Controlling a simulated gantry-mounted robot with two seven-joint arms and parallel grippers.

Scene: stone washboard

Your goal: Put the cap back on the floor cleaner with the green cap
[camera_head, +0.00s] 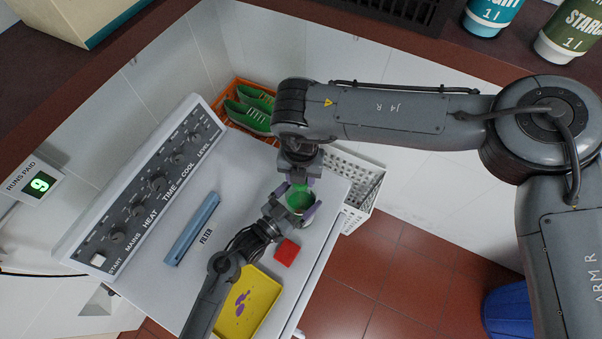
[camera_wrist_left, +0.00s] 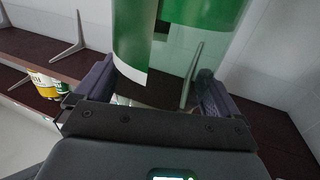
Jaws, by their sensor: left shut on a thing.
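My left gripper (camera_head: 299,205) is above the white machine top, its purple-grey fingers on either side of a round green thing (camera_head: 299,200). In the left wrist view its fingers (camera_wrist_left: 155,92) are closed around a large green cylinder with a white label (camera_wrist_left: 178,50), which looks like the floor cleaner bottle. My right gripper (camera_head: 299,180) points down from above, right over the green thing and close to the left fingers. Its fingertips are mostly hidden, so I cannot tell whether it holds the cap. No separate green cap shows clearly.
A red block (camera_head: 287,252), a yellow tray with purple marks (camera_head: 262,322) and a blue bar (camera_head: 192,230) lie on the machine top. An orange basket (camera_head: 236,84) with green shoes (camera_head: 252,108) stands behind. A white basket (camera_head: 352,182) stands right. The control panel (camera_head: 140,185) rises left.

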